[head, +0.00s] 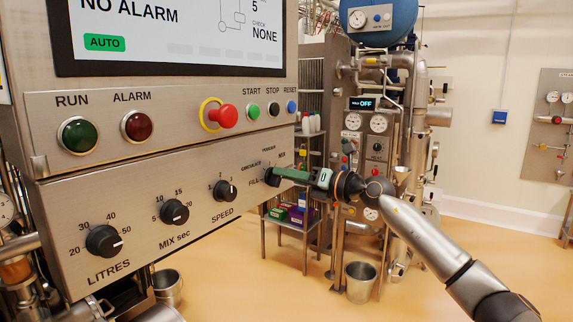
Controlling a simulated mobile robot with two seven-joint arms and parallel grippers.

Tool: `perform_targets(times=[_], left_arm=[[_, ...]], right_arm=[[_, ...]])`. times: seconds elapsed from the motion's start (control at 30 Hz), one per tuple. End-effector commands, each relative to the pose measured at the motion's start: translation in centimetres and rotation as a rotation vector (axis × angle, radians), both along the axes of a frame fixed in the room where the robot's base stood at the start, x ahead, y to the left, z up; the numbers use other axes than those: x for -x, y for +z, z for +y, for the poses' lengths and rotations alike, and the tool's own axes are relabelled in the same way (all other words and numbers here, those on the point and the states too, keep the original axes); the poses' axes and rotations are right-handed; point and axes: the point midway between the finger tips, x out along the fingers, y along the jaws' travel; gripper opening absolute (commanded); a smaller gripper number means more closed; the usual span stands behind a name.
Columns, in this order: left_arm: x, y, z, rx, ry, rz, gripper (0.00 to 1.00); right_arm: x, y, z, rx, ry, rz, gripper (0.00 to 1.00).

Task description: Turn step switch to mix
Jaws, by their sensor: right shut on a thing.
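The step switch (270,178) is a dark knob at the right end of the steel control panel (150,225). Labels FILL, CIRCULATE, POWDER and MIX stand around it, with MIX at its upper right. My right gripper (280,174), with green fingers, comes from the right and is shut on the step switch. The fingers cover part of the knob, and I cannot tell which label it points to. My left gripper is not in view.
Knobs for LITRES (104,241), MIX sec (174,212) and SPEED (225,191) sit left of the switch. Above are a red stop button (227,116) and a screen (170,30) reading NO ALARM and AUTO. A steel bucket (360,282) stands on open floor.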

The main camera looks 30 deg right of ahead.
Motion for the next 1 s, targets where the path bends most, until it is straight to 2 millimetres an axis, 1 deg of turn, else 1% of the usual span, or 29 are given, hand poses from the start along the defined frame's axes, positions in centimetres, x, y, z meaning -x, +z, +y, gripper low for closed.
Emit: perform_targets(times=[0.03,0.3,0.53,0.87,0.9,1.0], left_arm=[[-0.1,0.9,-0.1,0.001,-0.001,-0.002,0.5],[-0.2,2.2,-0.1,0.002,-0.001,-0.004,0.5],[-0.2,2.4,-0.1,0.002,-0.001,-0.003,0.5],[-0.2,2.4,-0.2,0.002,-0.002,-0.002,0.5],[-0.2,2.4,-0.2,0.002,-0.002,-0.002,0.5],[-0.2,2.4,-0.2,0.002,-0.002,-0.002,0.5]], right_arm=[[0.0,0.3,0.0,-0.027,0.0,0.014,0.0],[0.0,0.0,-0.1,-0.133,0.0,0.057,0.0],[-0.1,-0.1,-0.1,-0.165,0.0,0.068,0.0],[-0.1,-0.2,-0.2,-0.167,0.0,0.069,0.0],[-0.1,-0.2,-0.1,-0.167,0.0,0.069,0.21],[-0.1,-0.2,-0.2,-0.166,0.0,0.069,0.32]])
